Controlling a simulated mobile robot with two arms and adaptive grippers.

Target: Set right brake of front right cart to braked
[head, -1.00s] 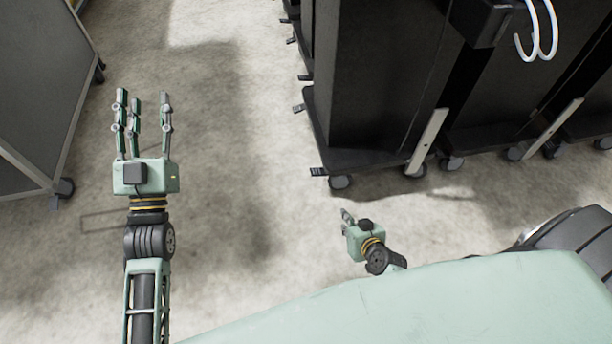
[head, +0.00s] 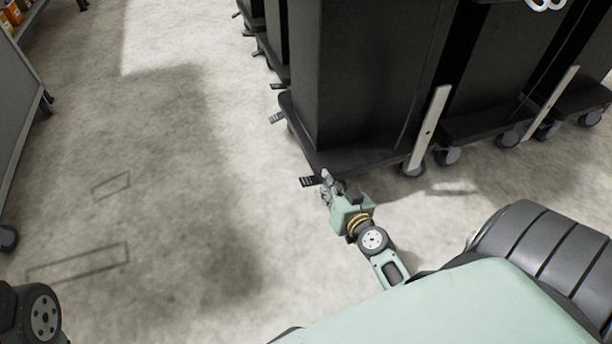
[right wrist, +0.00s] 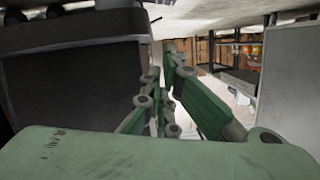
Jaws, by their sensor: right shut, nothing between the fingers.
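A tall black cart (head: 365,75) stands on casters at the top centre of the head view. A small dark brake pedal (head: 307,182) sticks out low at its near left corner. A second pedal (head: 277,117) sticks out farther back on its left side. My right gripper (head: 326,178) is shut and empty, with its fingertips just right of the near pedal. I cannot tell whether they touch it. In the right wrist view the green fingers (right wrist: 165,88) point forward beside a dark cart body (right wrist: 75,80). My left gripper is out of view.
More black carts (head: 495,75) stand to the right, with upright grey bars (head: 428,128) between them. Other carts with pedals stand behind. A grey panel (head: 15,110) is at the left edge. The floor (head: 170,170) between is clear.

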